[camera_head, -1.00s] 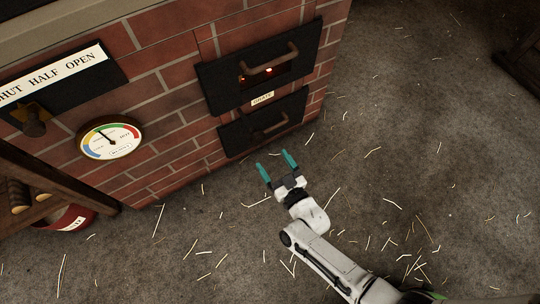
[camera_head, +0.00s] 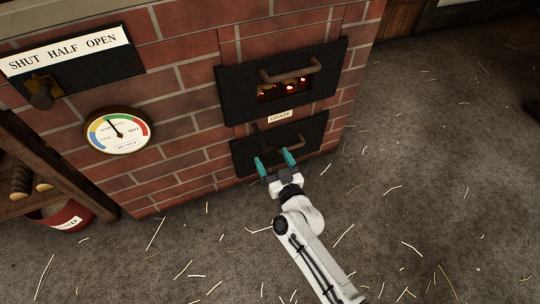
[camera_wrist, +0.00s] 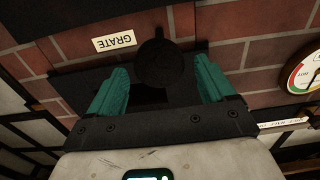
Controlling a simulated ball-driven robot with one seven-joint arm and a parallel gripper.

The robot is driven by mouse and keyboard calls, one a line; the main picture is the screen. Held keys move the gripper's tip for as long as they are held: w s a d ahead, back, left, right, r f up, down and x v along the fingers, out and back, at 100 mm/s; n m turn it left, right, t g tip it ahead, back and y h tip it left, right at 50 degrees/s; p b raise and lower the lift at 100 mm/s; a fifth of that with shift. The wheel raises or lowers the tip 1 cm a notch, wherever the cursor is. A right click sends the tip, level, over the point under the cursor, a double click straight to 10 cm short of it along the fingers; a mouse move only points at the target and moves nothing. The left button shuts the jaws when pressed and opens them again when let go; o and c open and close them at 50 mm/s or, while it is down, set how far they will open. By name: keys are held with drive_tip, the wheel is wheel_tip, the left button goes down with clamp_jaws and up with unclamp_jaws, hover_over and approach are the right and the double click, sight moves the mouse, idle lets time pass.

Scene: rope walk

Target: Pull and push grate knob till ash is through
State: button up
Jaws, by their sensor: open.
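The dark round grate knob (camera_wrist: 160,62) shows in the wrist view, below the upside-down GRATE label (camera_wrist: 114,42) and between my fingers. My gripper (camera_head: 274,161) is open, its teal fingers on either side of the knob in the wrist view. I cannot tell whether they touch it. In the head view the GRATE label (camera_head: 281,116) sits on the brick between two black doors. My fingertips are in front of the lower door (camera_head: 314,132), where the knob is hard to make out. Embers glow in the upper door's (camera_head: 232,84) opening. Ash is not clearly visible.
A round gauge (camera_head: 119,130) is on the brick at left, its needle near the top. Above it is a SHUT HALF OPEN plate (camera_head: 70,52) with a knobbed lever. A wooden rack (camera_head: 40,165) and red bucket (camera_head: 72,212) stand at left.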

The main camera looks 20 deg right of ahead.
sight(260, 135)
drive_tip(key=shift+w, duration=1.4)
